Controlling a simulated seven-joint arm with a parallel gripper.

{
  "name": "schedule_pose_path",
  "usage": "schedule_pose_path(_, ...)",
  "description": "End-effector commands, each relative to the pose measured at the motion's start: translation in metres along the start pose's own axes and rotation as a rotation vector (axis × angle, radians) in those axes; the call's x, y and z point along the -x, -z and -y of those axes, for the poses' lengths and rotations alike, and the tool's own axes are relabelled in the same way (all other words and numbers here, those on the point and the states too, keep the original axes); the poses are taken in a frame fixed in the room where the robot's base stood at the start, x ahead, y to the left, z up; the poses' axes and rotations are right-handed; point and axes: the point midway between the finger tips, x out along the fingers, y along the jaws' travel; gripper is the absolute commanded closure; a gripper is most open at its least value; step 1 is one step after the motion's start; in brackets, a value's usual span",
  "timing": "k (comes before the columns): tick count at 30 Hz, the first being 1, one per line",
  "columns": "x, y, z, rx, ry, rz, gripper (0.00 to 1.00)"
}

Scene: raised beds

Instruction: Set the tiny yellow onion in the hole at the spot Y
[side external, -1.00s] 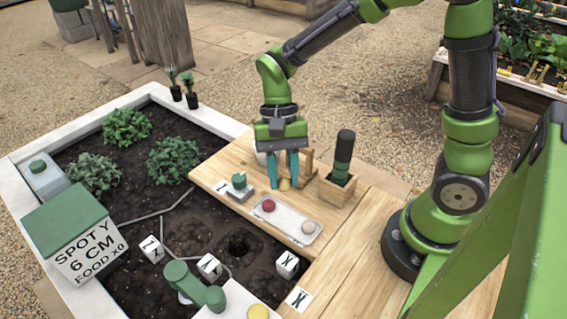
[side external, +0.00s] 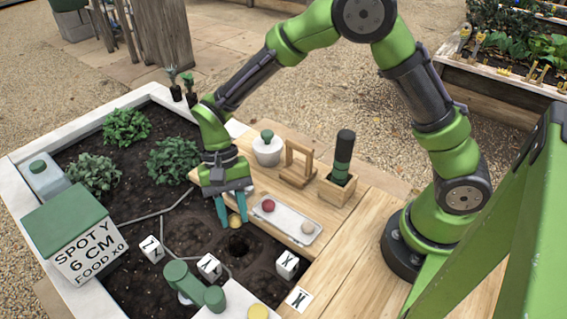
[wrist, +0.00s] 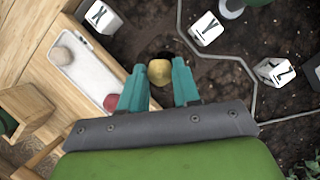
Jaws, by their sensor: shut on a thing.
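The tiny yellow onion (side external: 235,221) is held between the teal fingertips of my gripper (side external: 233,218), above the dark soil. In the wrist view the onion (wrist: 159,72) shows between the fingertips (wrist: 160,82). A round dark hole (side external: 238,244) in the soil lies just below and in front of the onion in the side view. In the wrist view the onion covers part of this hole (wrist: 166,56). The white cube marked Y (side external: 209,266) stands near the hole, with the cube marked X (side external: 287,264) on its other side.
A white tray (side external: 285,222) on the wooden deck holds a red and a pale bulb. A cube marked Z (side external: 151,249) stands further left. A grey line (side external: 165,225) runs over the soil.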

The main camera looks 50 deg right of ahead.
Motion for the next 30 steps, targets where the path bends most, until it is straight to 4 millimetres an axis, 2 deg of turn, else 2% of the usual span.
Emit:
schedule_pose_path(5,-0.006,0.005,0.002,-0.007,0.001,0.001,0.86)
schedule_pose_path(21,-0.064,0.029,0.002,-0.006,0.001,0.001,0.86)
schedule_pose_path(30,-0.082,0.037,0.002,-0.006,0.002,0.0,0.86)
